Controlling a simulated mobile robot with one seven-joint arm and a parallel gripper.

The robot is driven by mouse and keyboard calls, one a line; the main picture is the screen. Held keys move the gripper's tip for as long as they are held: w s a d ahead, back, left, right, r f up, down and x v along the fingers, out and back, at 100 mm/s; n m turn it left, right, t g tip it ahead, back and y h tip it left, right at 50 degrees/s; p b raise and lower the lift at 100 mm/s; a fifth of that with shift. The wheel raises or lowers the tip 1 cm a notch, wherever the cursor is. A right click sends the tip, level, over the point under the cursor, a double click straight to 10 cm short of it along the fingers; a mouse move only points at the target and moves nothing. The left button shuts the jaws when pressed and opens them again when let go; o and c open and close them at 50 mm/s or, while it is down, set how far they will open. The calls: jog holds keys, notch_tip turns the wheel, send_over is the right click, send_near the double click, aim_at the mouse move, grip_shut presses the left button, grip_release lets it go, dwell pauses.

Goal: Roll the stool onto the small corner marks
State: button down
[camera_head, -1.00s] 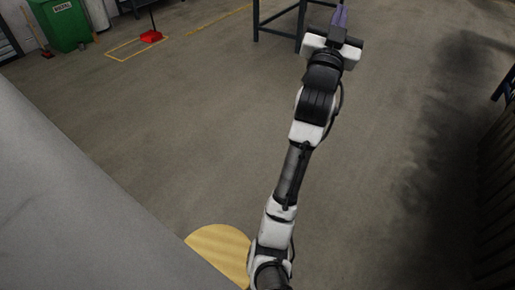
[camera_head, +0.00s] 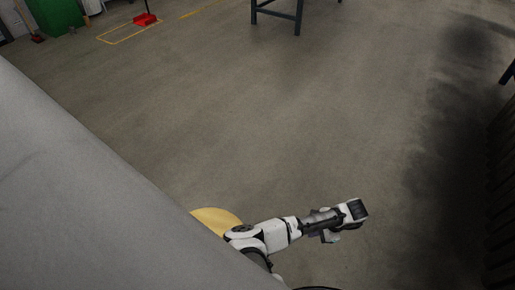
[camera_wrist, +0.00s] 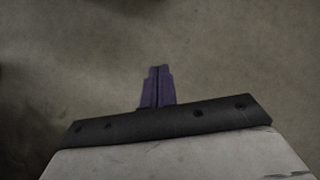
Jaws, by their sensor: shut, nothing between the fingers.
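My gripper (camera_wrist: 160,70) shows in the wrist view as two purple fingers held together, with nothing between them. Bare grey floor lies beyond them. In the head view my arm is folded low at the bottom centre, and the fingers cannot be made out there. A round pale-yellow wooden top (camera_head: 213,217), perhaps the stool's seat, shows left of my arm. The grey surface and my arm hide part of it, and no legs or castors are visible. I cannot pick out small corner marks in either view.
A large smooth grey surface (camera_head: 90,190) fills the lower left. A yellow floor outline (camera_head: 120,36) lies at the back left by a red dustpan (camera_head: 145,19) and a green bin (camera_head: 56,14). A dark table frame (camera_head: 277,14) stands at the back. The middle floor is clear.

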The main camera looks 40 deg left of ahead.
jog(key=s+a+f+g+y+b, duration=0.1)
jog(key=s+a+f+b, duration=0.1)
jog(key=s+a+f, duration=0.3)
jog(key=s+a+f+g+y+b, duration=0.1)
jog(key=s+a+f+g+b, duration=0.1)
jog(key=s+a+f, duration=0.4)
jog(key=shift+s+a+f+m+b, duration=0.25)
jog(key=shift+s+a, duration=0.9)
jog(key=shift+s, duration=1.15)
